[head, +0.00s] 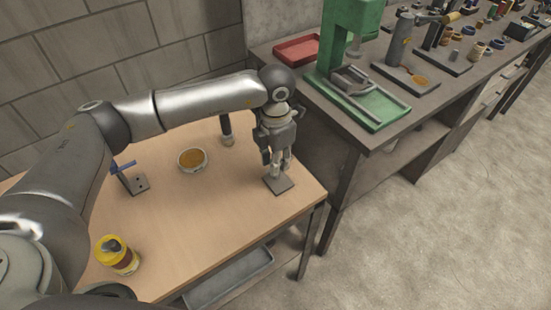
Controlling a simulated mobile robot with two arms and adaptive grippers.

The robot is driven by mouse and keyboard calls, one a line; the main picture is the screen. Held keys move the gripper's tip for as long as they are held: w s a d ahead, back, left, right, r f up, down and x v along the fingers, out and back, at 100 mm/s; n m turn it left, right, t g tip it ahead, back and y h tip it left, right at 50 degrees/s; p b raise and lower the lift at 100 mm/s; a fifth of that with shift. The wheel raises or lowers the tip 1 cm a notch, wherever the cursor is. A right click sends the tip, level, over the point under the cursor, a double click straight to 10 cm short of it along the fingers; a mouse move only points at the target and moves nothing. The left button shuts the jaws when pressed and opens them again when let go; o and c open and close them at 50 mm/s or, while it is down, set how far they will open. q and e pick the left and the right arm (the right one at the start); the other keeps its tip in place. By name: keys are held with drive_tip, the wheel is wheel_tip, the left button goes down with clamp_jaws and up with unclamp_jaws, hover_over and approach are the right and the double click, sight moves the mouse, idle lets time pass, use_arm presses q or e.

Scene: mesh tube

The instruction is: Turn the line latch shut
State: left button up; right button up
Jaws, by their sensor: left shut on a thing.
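My left gripper (278,163) points down at the right end of the wooden table, over a small square grey base plate (280,186). It is shut on the upright part on that plate, which I take to be the line latch. The fingers hide most of this part, so its turn angle cannot be told. A similar grey plate (138,184) with a blue lever (123,166) stands at the left of the table, apart from the gripper. My right gripper is not in view.
A bowl of orange-brown contents (192,160), a dark-handled upright tool (227,130) and a yellow can (117,255) stand on the wooden table (210,220). A dark bench (375,130) with a green press (345,50) and a red tray (297,50) adjoins at the right.

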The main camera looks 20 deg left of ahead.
use_arm(q)
drive_tip(key=o, duration=1.1)
drive_tip(key=shift+c, duration=0.2)
wheel_tip(320, 180, up, 12)
